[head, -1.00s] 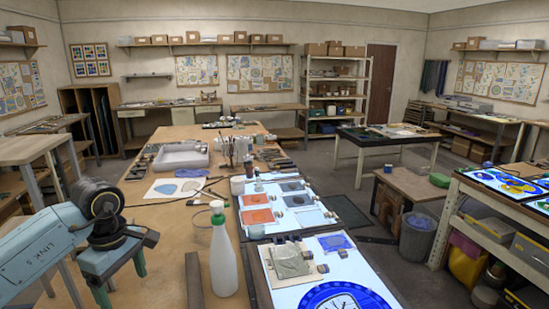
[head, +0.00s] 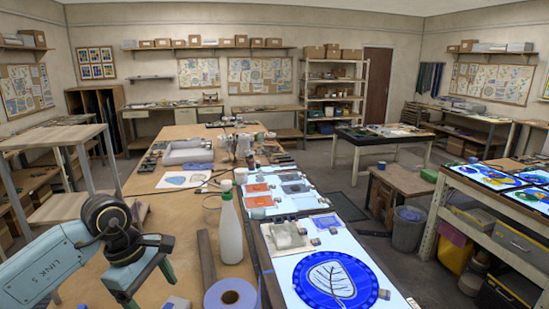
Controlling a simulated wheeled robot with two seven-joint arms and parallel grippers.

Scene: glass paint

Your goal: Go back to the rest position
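My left gripper (head: 152,288) is at the lower left, with its arm coming in from the left edge. Its two teal fingers stand apart with nothing visible between them, above the wooden worktable (head: 160,225). It is left of a dark bar (head: 206,258) and the white spray bottle (head: 229,228). My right gripper is not in view. A blue round glass panel with a white leaf (head: 335,283) lies on the lit panel at the front.
A blue-purple roll (head: 230,296) stands at the front edge of view. Orange glass pieces (head: 258,195) lie on a lit panel farther back. A wooden stand (head: 58,135) is at the left. Floor is open right of the table (head: 375,255).

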